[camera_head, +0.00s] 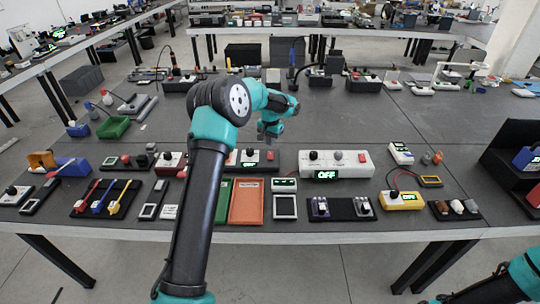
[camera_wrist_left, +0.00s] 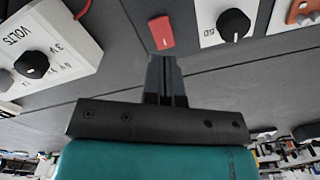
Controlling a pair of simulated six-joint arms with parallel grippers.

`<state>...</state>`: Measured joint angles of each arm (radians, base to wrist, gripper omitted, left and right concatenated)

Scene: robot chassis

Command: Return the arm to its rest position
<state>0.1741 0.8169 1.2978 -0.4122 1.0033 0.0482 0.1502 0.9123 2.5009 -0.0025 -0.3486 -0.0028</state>
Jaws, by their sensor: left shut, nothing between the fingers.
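My left arm reaches up from the bottom of the head view over the bench, with its black link and teal joints in front of part of the bench. My left gripper (camera_head: 268,138) hangs above the middle of the bench, behind the row of devices, and looks small there. In the left wrist view its fingers (camera_wrist_left: 166,75) are shut together with nothing between them. A red rocker switch (camera_wrist_left: 161,33) appears just beyond the fingertips; I cannot tell whether they touch. Part of my right arm shows at the lower right corner of the head view; its gripper is out of view.
A white power strip reading OFF (camera_head: 327,174) lies right of my left arm. An orange tray (camera_head: 247,203) and a yellow meter (camera_head: 402,200) sit near the front edge. A black bin (camera_head: 515,150) stands at the right. The bench behind the devices has clear room.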

